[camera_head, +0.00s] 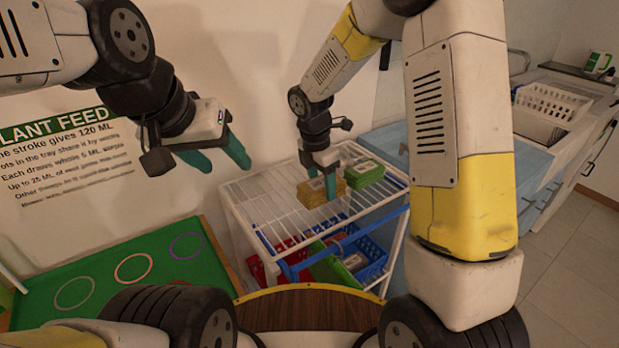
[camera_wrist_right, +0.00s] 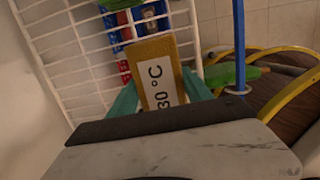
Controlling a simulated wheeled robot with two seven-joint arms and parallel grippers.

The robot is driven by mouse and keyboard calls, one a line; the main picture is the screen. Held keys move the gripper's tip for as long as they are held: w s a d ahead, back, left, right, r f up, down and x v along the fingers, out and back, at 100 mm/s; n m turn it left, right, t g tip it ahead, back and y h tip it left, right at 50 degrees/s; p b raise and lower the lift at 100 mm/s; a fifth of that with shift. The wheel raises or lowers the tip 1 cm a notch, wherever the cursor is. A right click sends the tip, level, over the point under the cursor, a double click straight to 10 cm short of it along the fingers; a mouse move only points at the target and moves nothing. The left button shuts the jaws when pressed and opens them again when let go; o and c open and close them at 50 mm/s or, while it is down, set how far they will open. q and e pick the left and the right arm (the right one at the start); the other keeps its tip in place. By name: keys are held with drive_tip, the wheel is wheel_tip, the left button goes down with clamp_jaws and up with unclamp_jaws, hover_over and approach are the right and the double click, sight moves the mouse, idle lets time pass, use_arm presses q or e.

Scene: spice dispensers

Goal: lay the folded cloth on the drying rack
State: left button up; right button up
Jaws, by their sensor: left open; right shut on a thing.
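A yellow folded cloth (camera_head: 308,194) is at the white wire rack (camera_head: 268,188), near its middle; whether it rests on the wires or is just above them I cannot tell. My right gripper (camera_head: 329,184) points down and is shut on this cloth. In the right wrist view the cloth (camera_wrist_right: 152,52), with a white label reading "30 °C", sits between the teal fingers of the gripper (camera_wrist_right: 160,95). A green folded cloth (camera_head: 364,174) lies on the rack just to the right. My left gripper (camera_head: 218,158) is open and empty, left of the rack in front of the wall.
Red and blue bins (camera_head: 372,256) stand beneath the wires. A green board with coloured rings (camera_head: 134,267) is at the lower left. A blue-topped counter (camera_head: 535,160) and a white basket (camera_head: 552,103) are to the right. The rack's left part is bare.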

sight(309, 182)
drive_tip(key=a, duration=0.1)
drive_tip(key=w+a, duration=0.1)
drive_tip(key=a, duration=0.1)
drive_tip(key=shift+w+a+f, duration=0.15)
drive_tip(key=shift+w+f, duration=0.05)
drive_tip(key=shift+f, duration=1.75)
drive_tip(key=shift+f, duration=0.1)
drive_tip(key=o, duration=1.5)
drive_tip(key=shift+c, duration=0.2)
